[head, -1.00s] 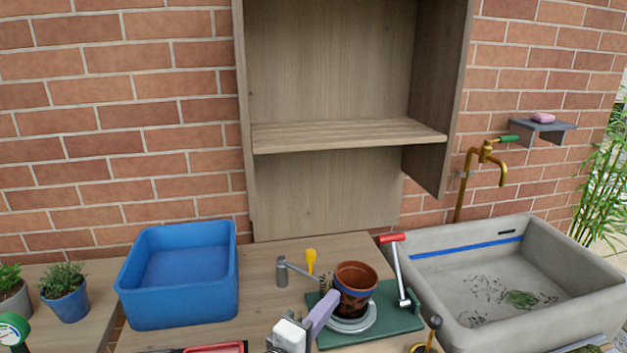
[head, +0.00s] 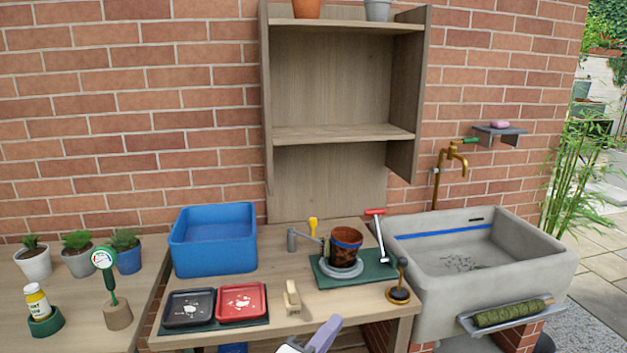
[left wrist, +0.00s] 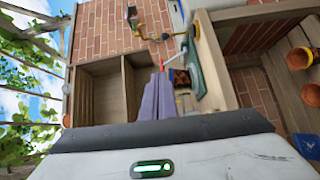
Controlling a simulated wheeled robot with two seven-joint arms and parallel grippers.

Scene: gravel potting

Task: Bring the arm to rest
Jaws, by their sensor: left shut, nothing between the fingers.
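My left gripper (head: 322,338) shows at the bottom of the head view, in front of the bench's front edge. Its purple fingers are together with nothing between them. The left wrist view shows the same shut fingers (left wrist: 157,98), with the shelf and bench beyond them in a tilted picture. The gripper is apart from everything on the bench. A terracotta pot with a dark band (head: 345,246) stands on a grey round plate (head: 341,270) on the green board (head: 383,274). My right gripper is in neither view.
The wooden bench (head: 270,338) holds a blue tub (head: 214,240), a black tray (head: 188,308), a red tray (head: 240,303), a brush (head: 292,298) and a brass-based tool (head: 398,290). A stone sink (head: 480,275) stands right. Potted plants (head: 78,255) stand left.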

